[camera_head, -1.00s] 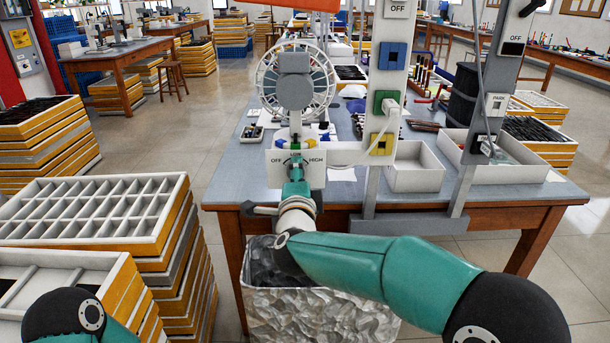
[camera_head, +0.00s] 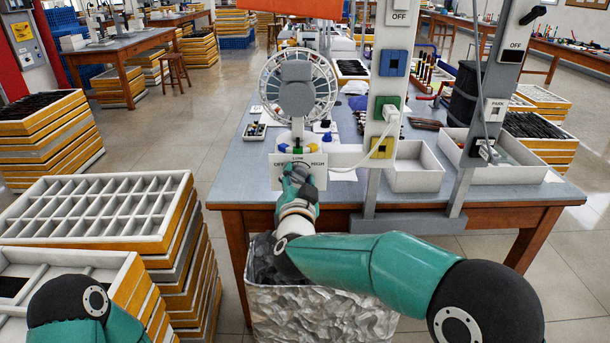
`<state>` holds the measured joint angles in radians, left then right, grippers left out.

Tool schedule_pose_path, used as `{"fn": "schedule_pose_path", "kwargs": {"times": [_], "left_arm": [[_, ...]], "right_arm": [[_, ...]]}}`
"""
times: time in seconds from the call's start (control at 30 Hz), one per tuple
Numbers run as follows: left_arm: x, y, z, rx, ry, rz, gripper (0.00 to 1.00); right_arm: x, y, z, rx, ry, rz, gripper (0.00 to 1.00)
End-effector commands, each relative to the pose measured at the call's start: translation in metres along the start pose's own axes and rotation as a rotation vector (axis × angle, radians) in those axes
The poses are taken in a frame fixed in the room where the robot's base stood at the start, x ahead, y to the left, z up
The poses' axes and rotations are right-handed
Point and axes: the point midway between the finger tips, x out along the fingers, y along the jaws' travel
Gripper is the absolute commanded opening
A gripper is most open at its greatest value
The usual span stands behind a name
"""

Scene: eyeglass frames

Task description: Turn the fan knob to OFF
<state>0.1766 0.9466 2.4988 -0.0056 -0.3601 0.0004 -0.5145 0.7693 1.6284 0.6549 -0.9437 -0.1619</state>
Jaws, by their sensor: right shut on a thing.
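The white fan control panel (camera_head: 314,182) faces me on the near edge of the table, with OFF printed at its left and HIGH at its right. My right gripper (camera_head: 298,168) is at the middle of this panel, between the two labels, shut on the fan knob. The gripper and wrist cover the knob, so I cannot read where it points. The fan (camera_head: 296,88) with its round white cage stands behind and above the panel. Of my left arm only a dark and teal link shows at the lower left; its gripper is out of view.
The grey table (camera_head: 235,183) bears the panel, a post with blue, green and yellow blocks (camera_head: 393,60), and a white bin (camera_head: 415,175). A foil-like bin (camera_head: 315,312) stands below my right arm. Stacked compartment trays (camera_head: 95,240) fill the left. Floor between is clear.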

Motion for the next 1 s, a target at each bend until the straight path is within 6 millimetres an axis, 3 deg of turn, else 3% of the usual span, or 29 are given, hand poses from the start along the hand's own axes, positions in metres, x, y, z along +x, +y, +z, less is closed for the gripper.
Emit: {"fn": "schedule_pose_path", "kwargs": {"times": [0.23, 0.73, 0.77, 0.87, 1.0], "left_arm": [[-0.0046, 0.0017, 0.0001, 0.000, 0.000, 0.000, 0.40], [-0.0048, 0.0017, 0.0000, 0.000, 0.000, 0.000, 0.40], [-0.0048, 0.0017, 0.0000, 0.000, 0.000, 0.000, 0.40], [-0.0048, 0.0017, 0.0000, 0.000, 0.000, 0.000, 0.40], [-0.0048, 0.0017, 0.0000, 0.000, 0.000, 0.000, 0.40]], "right_arm": [[-0.0016, -0.0056, 0.0038, -0.090, -0.008, -0.012, 0.13], [-0.0020, -0.0046, 0.0068, -0.110, -0.013, -0.012, 0.13], [-0.0020, -0.0046, 0.0069, -0.110, -0.013, -0.012, 0.51], [-0.0017, -0.0039, 0.0062, -0.109, -0.012, -0.010, 0.67], [-0.0011, -0.0024, 0.0044, -0.107, -0.008, -0.006, 0.69]]}}
